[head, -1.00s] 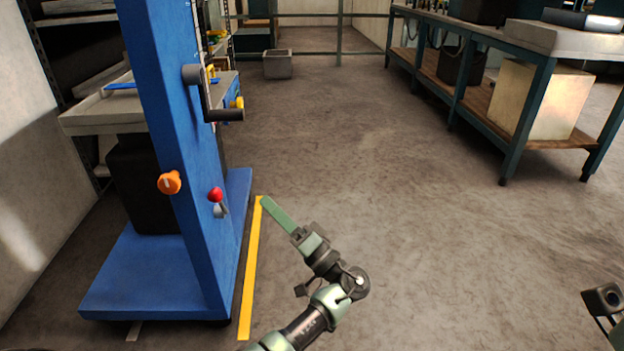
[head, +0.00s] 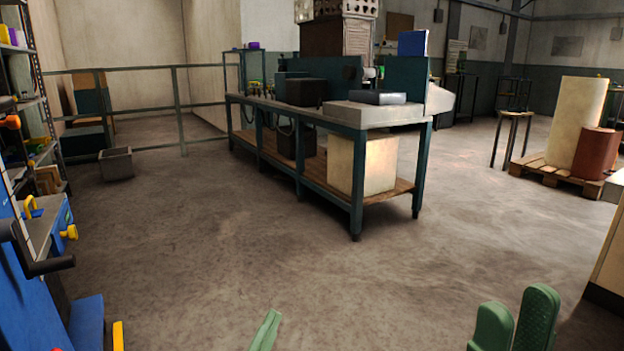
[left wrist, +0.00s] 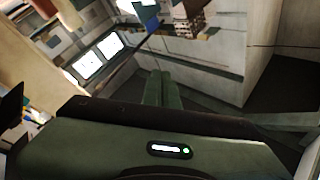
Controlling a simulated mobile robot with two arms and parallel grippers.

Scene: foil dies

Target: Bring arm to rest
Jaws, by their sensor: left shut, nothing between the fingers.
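My left gripper (head: 265,331) shows only as a green finger tip at the bottom edge of the head view. In the left wrist view its two green fingers (left wrist: 162,89) lie together, shut with nothing between them. It is in free space above the floor, right of the blue machine (head: 86,322). My right gripper (head: 516,312) stands at the bottom right of the head view, fingers upward and apart. Nothing shows between its fingers. Both arms are otherwise outside the head view.
The blue machine's dark crank handle (head: 42,264) juts in at the left. A green-framed workbench (head: 355,190) stands ahead. A pallet (head: 556,175) bears a cream cylinder and a red drum at the right. A grey bin (head: 117,164) sits far left. The middle floor is clear.

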